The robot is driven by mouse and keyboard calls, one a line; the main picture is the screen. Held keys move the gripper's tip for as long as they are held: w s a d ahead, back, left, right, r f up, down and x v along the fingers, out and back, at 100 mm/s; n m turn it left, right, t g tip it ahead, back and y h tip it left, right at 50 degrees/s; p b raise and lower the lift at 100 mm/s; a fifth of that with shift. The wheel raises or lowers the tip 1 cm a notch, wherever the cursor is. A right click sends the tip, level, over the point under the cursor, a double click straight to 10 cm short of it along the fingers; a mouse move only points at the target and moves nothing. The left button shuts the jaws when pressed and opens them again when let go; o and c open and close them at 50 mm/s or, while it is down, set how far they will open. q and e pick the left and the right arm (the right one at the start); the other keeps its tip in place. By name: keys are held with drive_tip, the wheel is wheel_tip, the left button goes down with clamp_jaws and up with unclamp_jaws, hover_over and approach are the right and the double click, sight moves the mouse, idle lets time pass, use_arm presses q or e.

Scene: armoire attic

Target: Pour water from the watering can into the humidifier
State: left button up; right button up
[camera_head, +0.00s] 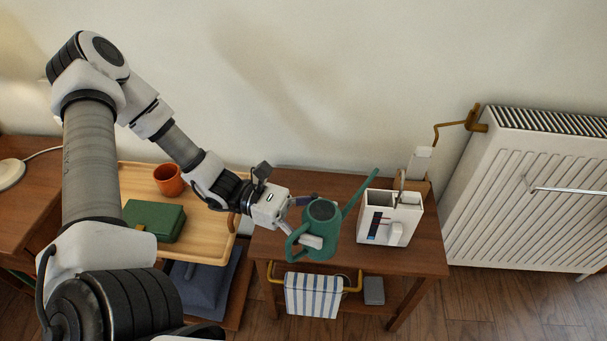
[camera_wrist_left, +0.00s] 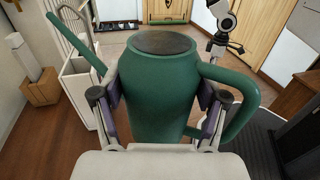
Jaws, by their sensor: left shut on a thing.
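The green watering can (camera_head: 321,222) is upright over the small wooden table, its spout pointing up and right toward the humidifier. My left gripper (camera_head: 306,220) is shut around the can's body. In the left wrist view the can (camera_wrist_left: 158,95) fills the middle between the two fingers of my left gripper (camera_wrist_left: 160,112), its spout to the left and handle to the right. The white humidifier (camera_head: 390,218) stands on the table just right of the can, and part of it shows in the left wrist view (camera_wrist_left: 80,85). I cannot tell whether the can touches the table. My right gripper is not in view.
The wooden table (camera_head: 430,253) has a towel rail with a striped towel (camera_head: 312,296) in front. A white radiator (camera_head: 530,185) stands to the right. A wooden tray (camera_head: 140,185) with an orange pot (camera_head: 169,180) and a green box (camera_head: 153,220) lies left.

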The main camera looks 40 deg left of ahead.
use_arm(q)
drive_tip(key=shift+w+d+r+m+g, duration=0.25)
drive_tip(key=shift+w+d+m+g, duration=0.1)
drive_tip(key=shift+g, duration=0.15)
drive_tip(key=shift+d+r, duration=0.15)
drive_tip(key=shift+r, duration=0.05)
drive_tip(key=shift+d+b, duration=0.2)
drive_tip(key=shift+b, duration=0.25)
wheel_tip(320, 180, down, 5)
drive_tip(key=b, duration=0.4)
drive_tip(key=shift+a+r, duration=0.1)
wheel_tip(320, 180, up, 3)
drive_tip(key=n+p, duration=0.1)
drive_tip(key=p, duration=0.3)
drive_tip(key=shift+s+f+p, duration=0.15)
drive_tip(key=shift+f+p, duration=0.05)
drive_tip(key=shift+p, duration=0.1)
drive_tip(key=shift+a+r+n+y+p, duration=0.1)
drive_tip(key=shift+r+n+y+p, duration=0.35)
drive_tip(key=shift+p, duration=0.55)
drive_tip(key=shift+s, duration=0.1)
drive_tip(key=shift+r+n+g+y+p, duration=0.3)
drive_tip(key=shift+r+n+p, duration=0.4)
drive_tip(key=shift+p, duration=0.95)
idle(2.5)
